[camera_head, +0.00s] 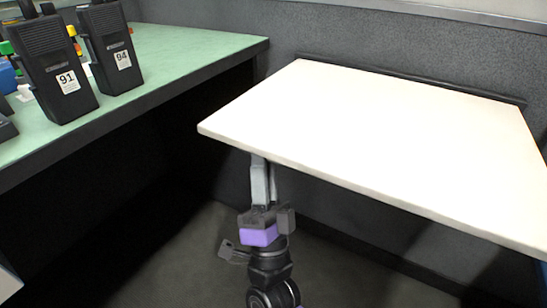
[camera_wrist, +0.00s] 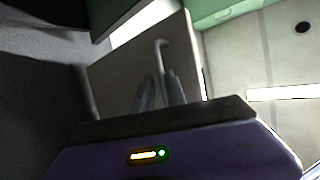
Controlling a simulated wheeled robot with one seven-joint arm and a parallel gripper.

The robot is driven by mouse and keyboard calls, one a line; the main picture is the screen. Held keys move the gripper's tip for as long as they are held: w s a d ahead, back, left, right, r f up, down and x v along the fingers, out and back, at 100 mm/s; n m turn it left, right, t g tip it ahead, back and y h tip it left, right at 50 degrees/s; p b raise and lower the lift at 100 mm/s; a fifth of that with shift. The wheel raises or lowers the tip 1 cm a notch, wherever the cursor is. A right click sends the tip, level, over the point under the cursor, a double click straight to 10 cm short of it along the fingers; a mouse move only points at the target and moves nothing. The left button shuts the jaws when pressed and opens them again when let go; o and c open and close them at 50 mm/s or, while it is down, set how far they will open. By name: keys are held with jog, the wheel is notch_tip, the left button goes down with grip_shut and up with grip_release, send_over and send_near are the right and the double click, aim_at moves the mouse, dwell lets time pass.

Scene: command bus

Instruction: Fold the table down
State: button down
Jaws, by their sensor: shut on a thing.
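The pale folding table (camera_head: 390,140) stands out level from the grey wall, with its hinge strip along the wall. Its underside (camera_wrist: 115,75) shows in the wrist view. My gripper (camera_head: 264,168) is below the table's front edge, near the left corner, pointing up. In the wrist view its two fingers (camera_wrist: 160,90) are shut on a thin grey bent rod (camera_wrist: 162,50) under the table. The rod's upper end bends to one side near the underside. The tabletop hides the rod in the head view, and my fingers hide its lower part in the wrist view.
A green-topped desk (camera_head: 165,60) is at the left, apart from the table. Two black radios, marked 91 (camera_head: 58,70) and 94 (camera_head: 112,50), stand on it. The dark floor (camera_head: 180,260) below is clear around my arm. The grey wall (camera_head: 360,45) closes the back.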

jog(key=shift+w+d+f, duration=0.2)
jog(key=shift+w+f, duration=0.05)
jog(key=shift+f, duration=0.35)
jog(key=shift+w+d+f, duration=0.2)
jog(key=shift+f, duration=0.4)
jog(key=c, duration=1.5)
grip_release()
jog(key=shift+a+r, duration=0.15)
jog(key=shift+a, duration=0.05)
jog(key=p+v, duration=0.1)
jog(key=v, duration=0.6)
jog(key=shift+s+p, duration=0.3)
jog(key=shift+s, duration=0.15)
